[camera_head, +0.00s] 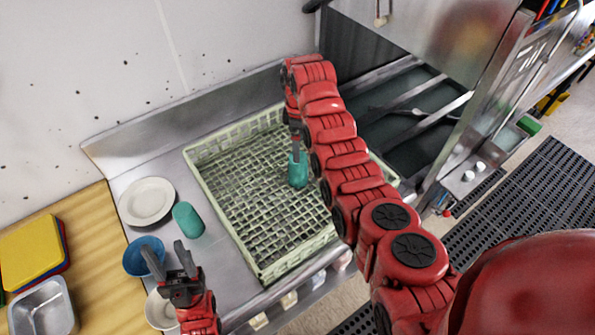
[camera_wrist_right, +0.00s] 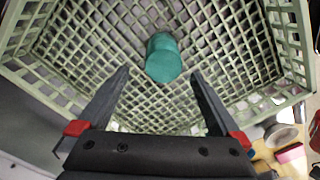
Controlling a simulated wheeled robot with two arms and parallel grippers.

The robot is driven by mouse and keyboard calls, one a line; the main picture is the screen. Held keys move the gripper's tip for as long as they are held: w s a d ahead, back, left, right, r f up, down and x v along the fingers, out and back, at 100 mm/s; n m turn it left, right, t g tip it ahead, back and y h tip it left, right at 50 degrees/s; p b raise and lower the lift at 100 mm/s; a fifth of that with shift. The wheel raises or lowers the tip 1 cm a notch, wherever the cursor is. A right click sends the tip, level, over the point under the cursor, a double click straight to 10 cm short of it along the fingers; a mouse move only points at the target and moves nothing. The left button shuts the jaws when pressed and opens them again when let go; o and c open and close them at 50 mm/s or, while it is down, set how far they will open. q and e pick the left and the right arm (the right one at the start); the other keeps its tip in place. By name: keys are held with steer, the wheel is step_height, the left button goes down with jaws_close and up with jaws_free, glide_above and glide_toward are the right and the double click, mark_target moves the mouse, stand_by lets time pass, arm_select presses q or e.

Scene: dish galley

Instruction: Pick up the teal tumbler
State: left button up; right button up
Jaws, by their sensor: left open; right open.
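A teal tumbler (camera_head: 297,173) stands in the pale green rack (camera_head: 218,220). It also shows in the right wrist view (camera_wrist_right: 163,62), beyond and between my right fingertips. My right gripper (camera_wrist_right: 160,74) is open and empty; in the head view it hangs over the rack by the tumbler's top, partly hidden by my arm. I cannot tell whether a finger touches the tumbler. My left gripper (camera_head: 170,258) is open and empty, just below that second tumbler in the picture.
A white plate (camera_head: 147,201), a blue bowl (camera_head: 144,257) and a white bowl (camera_head: 160,310) are left of the rack. Coloured boards (camera_head: 33,253) and a metal pan (camera_head: 43,308) sit on the wooden top. The wall is behind.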

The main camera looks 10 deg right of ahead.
mark_target(298, 165)
step_height(298, 165, down, 4)
steer(key=shift+r, duration=0.2)
steer(key=shift+s+f, duration=0.3)
steer(key=shift+f, duration=0.1)
step_height(298, 165, down, 5)
steer(key=shift+a+f+b, duration=0.1)
steer(key=shift+a+b, duration=0.05)
steer(key=shift+b, duration=0.55)
steer(key=shift+c, duration=0.2)
steer(key=c, duration=1.2)
steer(key=shift+c, duration=0.2)
